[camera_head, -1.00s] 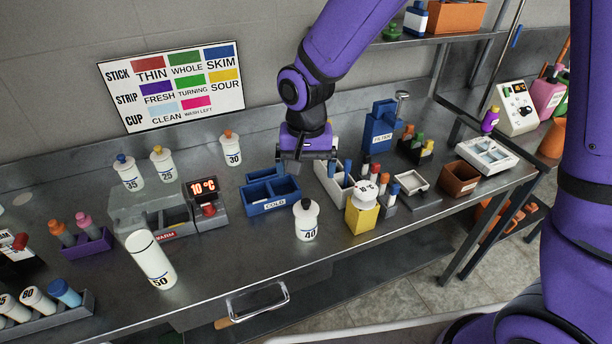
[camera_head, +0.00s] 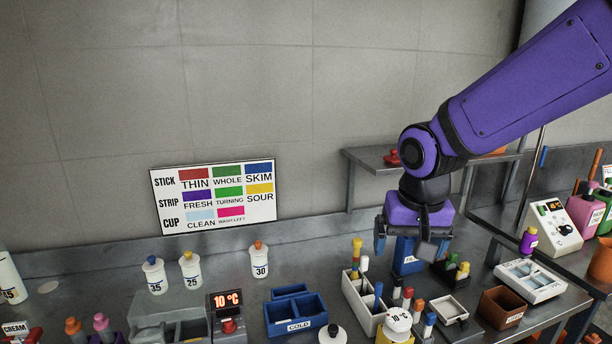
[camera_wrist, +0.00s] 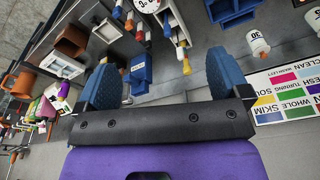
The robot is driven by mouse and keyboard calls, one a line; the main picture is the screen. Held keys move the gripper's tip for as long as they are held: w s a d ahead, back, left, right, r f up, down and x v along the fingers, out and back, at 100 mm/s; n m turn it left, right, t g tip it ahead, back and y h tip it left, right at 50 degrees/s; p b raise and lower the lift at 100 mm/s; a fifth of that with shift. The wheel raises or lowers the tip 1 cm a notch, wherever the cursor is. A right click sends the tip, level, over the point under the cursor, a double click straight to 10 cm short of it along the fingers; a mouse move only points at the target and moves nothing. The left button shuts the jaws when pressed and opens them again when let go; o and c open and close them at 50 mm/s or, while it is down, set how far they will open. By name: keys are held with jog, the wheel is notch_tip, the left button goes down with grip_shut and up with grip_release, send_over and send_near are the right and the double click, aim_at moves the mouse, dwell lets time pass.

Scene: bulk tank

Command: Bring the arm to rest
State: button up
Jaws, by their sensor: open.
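My gripper (camera_head: 412,240) hangs from my purple arm above the right half of the steel bench in the head view. Its two blue fingers stand wide apart, and nothing is between them. The gripper also shows in the wrist view (camera_wrist: 165,85), open. In the head view it is in front of the blue filter box (camera_head: 402,262) and partly hides it. It is higher than the white rack (camera_head: 368,316) of colored sticks. I cannot tell the exact gap to the filter box.
A blue COLD bin (camera_head: 296,317) and a 10 °C display unit (camera_head: 228,318) stand left of the rack. White bottles, such as the 30 bottle (camera_head: 260,262), line the back. A wall shelf (camera_head: 372,158) is behind my gripper. A white tray (camera_head: 530,280) lies to the right.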

jog(key=s+d+r+t, duration=0.1)
jog(key=s+d+r, duration=0.4)
jog(key=s, duration=0.3)
jog(key=s+d+r+t, duration=0.2)
jog(key=s+d+r, duration=0.2)
jog(key=s+d, duration=0.3)
jog(key=shift+s+d+r+n, duration=0.35)
jog(key=shift+d+r+n, duration=0.05)
jog(key=shift+d, duration=0.1)
dwell(0.7)
